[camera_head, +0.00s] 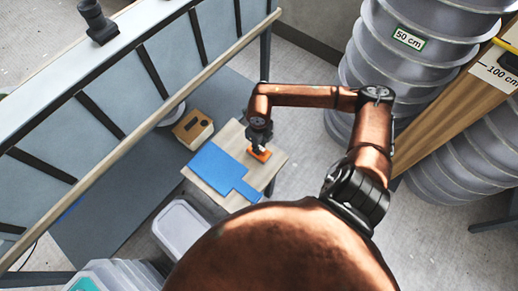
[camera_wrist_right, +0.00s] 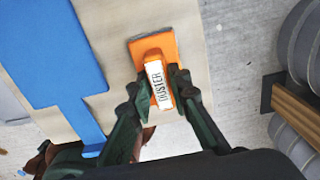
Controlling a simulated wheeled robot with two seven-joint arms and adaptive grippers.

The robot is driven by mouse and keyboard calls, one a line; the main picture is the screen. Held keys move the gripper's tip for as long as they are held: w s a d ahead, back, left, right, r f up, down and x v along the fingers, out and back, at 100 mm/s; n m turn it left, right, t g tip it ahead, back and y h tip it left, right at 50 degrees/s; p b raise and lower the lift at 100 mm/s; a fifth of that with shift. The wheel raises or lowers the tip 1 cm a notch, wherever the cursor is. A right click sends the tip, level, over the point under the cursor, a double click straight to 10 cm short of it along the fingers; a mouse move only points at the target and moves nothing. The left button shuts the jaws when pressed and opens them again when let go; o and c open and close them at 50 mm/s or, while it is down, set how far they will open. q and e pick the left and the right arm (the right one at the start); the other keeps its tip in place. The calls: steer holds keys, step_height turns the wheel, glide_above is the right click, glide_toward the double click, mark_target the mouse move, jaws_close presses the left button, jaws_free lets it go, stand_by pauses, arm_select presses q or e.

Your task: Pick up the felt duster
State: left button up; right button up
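The felt duster is a small orange block (camera_head: 259,154) on the light wooden board (camera_head: 273,174) in the head view. In the right wrist view the duster (camera_wrist_right: 152,48) shows an orange base and a narrower handle with a white label reading DUSTER. My right gripper (camera_head: 257,144) is over it in the head view. In the wrist view its two dark fingers (camera_wrist_right: 160,82) sit on both sides of the handle and appear to touch it. The duster seems to rest on the board; any small gap underneath cannot be seen. My left gripper is not in view.
A blue sheet (camera_head: 213,167) lies on the board beside the duster. A wooden box (camera_head: 192,129) stands to the left, near the panelled wall with a long wooden rail (camera_head: 150,80). A lidded grey bin (camera_head: 182,232) is in front. Large ribbed grey moulds (camera_head: 425,75) stand at right.

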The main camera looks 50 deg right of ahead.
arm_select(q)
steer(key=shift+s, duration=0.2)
arm_select(e)
jaws_close()
steer(key=shift+r, duration=0.1)
steer(key=shift+r, duration=0.6)
step_height(320, 180, up, 3)
steer(key=shift+s+a+f+p, duration=0.1)
steer(key=shift+f+p, duration=0.1)
steer(key=shift+p, duration=0.55)
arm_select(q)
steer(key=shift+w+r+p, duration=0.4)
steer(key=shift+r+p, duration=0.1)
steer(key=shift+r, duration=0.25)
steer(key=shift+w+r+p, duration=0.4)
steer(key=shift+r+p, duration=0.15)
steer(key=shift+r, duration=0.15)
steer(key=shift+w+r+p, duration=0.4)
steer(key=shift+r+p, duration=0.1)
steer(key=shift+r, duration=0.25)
arm_select(e)
steer(key=s+a+r, duration=0.6)
steer(key=s+r, duration=0.3)
steer(key=s, duration=0.3)
steer(key=shift+a, duration=0.35)
